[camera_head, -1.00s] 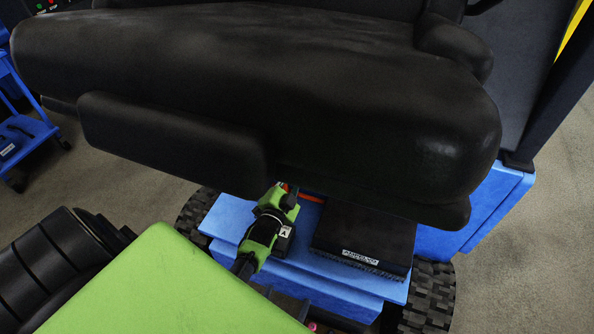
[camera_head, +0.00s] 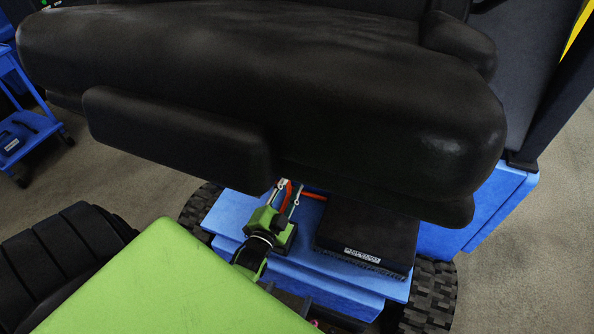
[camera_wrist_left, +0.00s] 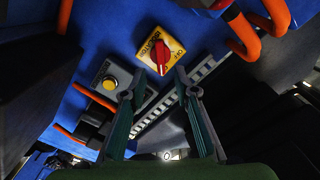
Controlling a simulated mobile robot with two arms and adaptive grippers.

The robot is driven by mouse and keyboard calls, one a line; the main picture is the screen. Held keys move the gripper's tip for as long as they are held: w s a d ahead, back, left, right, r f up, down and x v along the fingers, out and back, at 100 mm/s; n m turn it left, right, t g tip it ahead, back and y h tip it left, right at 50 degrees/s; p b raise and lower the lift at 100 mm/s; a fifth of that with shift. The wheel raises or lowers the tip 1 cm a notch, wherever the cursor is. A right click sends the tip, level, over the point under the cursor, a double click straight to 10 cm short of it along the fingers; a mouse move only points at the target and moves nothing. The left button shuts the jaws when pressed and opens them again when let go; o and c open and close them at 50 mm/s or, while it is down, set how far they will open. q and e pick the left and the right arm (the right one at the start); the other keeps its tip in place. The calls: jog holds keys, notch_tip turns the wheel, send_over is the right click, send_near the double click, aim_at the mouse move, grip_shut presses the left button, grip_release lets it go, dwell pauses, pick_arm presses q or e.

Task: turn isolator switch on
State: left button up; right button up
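The isolator switch is a red rotary knob (camera_wrist_left: 157,57) on a yellow plate (camera_wrist_left: 175,46) with dark lettering, mounted on a blue panel in the left wrist view. My left gripper (camera_wrist_left: 159,76) is open, its two fingers apart with the knob between and just beyond the tips in the picture; contact cannot be seen. In the head view my left gripper (camera_head: 287,190) reaches down by the blue body below the black seat, and the switch cannot be made out there. My right gripper is not in view.
The large black seat (camera_head: 330,110) overhangs the work area. A black box (camera_head: 368,236) lies right of my gripper on the blue body (camera_head: 345,268). In the wrist view, a grey box with a yellow button (camera_wrist_left: 110,82) and orange cables (camera_wrist_left: 243,35) are close by.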

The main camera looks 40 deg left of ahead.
pick_arm(q)
jog(key=shift+v, duration=2.15)
